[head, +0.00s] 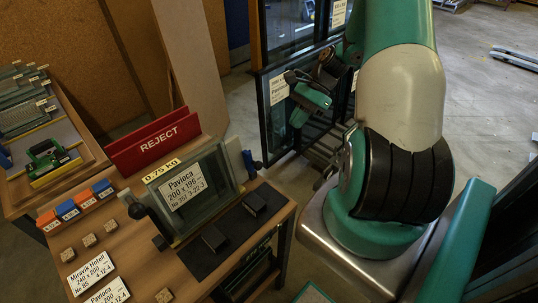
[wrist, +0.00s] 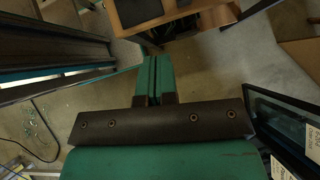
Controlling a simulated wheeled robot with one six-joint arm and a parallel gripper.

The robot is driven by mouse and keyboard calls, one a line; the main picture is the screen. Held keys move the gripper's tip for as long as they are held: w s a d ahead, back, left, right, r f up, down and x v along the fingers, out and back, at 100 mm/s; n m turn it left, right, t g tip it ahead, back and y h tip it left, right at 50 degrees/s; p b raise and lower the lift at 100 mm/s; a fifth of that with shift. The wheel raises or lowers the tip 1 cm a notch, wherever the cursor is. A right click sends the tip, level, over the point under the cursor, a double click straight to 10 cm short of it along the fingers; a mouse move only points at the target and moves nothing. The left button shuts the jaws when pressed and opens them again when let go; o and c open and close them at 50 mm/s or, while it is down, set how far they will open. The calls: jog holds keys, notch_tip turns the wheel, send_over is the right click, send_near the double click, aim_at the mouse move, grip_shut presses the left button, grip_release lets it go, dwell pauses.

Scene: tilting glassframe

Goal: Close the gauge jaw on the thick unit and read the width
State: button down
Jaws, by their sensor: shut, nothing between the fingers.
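In the head view my gripper (head: 308,96) is right of the bench, apart from the glass unit.
Orange and blue blocks (head: 68,210), small cork-like cubes and paper labels lie at left. Dark-framed panes (head: 275,120) stand behind my gripper. Open floor (head: 480,100) lies at the right.

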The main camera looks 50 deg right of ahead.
aim_at(254, 162)
jog(key=a+r+p+x, duration=0.1)
jog(key=a+p+x, duration=0.1)
jog(key=x, duration=1)
jog(key=shift+r+p, duration=0.2)
jog(key=shift+p, duration=0.7)
jog(key=shift+a, duration=0.15)
